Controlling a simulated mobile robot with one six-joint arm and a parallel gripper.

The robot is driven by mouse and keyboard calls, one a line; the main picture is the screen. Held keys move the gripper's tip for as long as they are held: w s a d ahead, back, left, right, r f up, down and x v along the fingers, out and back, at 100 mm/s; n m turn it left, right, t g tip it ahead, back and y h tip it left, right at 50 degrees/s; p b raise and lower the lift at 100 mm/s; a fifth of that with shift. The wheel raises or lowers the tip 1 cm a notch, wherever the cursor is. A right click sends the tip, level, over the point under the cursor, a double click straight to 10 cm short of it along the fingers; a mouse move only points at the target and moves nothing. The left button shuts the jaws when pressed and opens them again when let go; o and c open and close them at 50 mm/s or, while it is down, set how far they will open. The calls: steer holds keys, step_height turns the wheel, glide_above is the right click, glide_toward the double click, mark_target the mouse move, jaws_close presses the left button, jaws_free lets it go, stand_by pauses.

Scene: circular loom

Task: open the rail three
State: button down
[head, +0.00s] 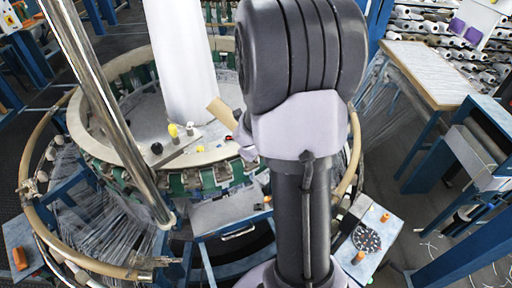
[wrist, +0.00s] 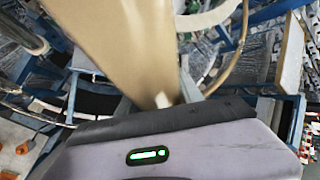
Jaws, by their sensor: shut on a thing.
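The circular loom's outer tan rail (head: 100,263) curves around its left and front, and another stretch (head: 353,150) shows right of my arm. A tan rail piece (head: 222,113) sticks out to the left of my gripper (head: 243,138), in front of the white cylinder. In the wrist view a wide tan rail (wrist: 115,40) runs from the top down to my gripper. My gripper is shut on this tan rail. Its fingertips are mostly hidden by my arm and the rail. No label shows which segment is rail three.
A shiny metal pole (head: 110,115) stands at the left front. The white cylinder (head: 182,65) rises from the loom's middle. A small table (head: 385,225) with orange spools is at the right front. Blue frames (head: 440,160) stand to the right.

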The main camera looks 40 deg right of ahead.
steer(key=c, duration=0.8)
jaws_free()
steer(key=shift+d, duration=0.1)
steer(key=shift+o, duration=0.2)
steer(key=p+v, duration=0.4)
steer(key=v, duration=1.3)
steer(key=shift+r, duration=0.2)
